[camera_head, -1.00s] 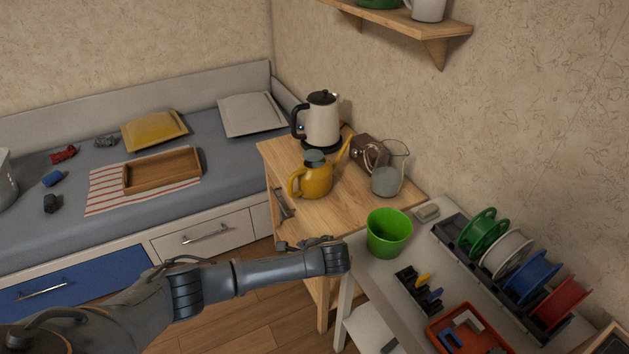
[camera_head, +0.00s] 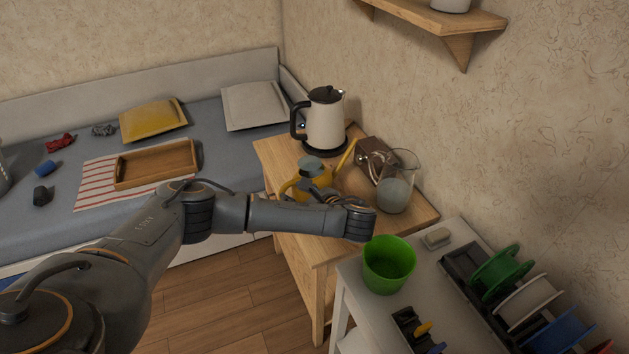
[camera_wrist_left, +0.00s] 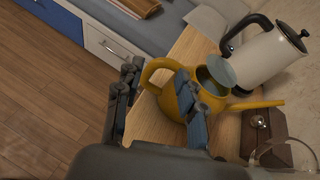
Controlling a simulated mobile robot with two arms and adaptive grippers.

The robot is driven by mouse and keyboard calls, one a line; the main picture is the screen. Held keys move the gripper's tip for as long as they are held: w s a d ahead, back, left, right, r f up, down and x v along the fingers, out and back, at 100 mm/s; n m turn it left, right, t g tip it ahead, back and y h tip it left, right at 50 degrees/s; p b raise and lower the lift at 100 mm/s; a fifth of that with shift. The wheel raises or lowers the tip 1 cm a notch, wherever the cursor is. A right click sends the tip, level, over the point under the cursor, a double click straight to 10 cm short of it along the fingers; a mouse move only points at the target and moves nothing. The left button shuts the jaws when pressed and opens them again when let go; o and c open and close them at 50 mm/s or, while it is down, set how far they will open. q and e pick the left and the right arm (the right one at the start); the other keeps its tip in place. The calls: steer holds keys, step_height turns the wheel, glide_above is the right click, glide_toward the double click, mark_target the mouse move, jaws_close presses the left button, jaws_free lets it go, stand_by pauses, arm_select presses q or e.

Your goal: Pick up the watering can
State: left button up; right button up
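The yellow watering can (camera_head: 319,180) with a grey-green top stands on the wooden cabinet top. In the head view its lower body is partly hidden behind my left gripper (camera_head: 322,195). In the left wrist view the can (camera_wrist_left: 164,104) has its handle loop towards the left and its spout towards the right. My left gripper (camera_wrist_left: 157,107) is open there, with one finger left of the handle and the other overlapping the can's body. The can's handle side shows between the fingers. I cannot tell whether a finger touches it. My right gripper is not in view.
A white kettle (camera_head: 325,122) stands behind the can. A glass jug (camera_head: 397,184) and a brown box-like object (camera_head: 372,157) are to its right. A green pot (camera_head: 389,266) stands on the white table in front. The wooden top (camera_head: 335,243) has free room at its front.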

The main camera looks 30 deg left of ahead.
arm_select(q)
steer(key=f, duration=0.5)
steer(key=shift+s+f, duration=0.1)
steer(key=shift+s, duration=0.1)
steer(key=shift+x, duration=1.55)
steer(key=x, duration=0.4)
steer(key=shift+w+a+f, duration=0.1)
steer(key=shift+w+f, duration=0.05)
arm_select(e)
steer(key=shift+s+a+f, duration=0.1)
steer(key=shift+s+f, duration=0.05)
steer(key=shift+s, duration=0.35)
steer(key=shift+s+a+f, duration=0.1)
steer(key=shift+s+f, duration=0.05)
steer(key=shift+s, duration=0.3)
arm_select(q)
jaws_close()
steer(key=shift+w+a, duration=0.1)
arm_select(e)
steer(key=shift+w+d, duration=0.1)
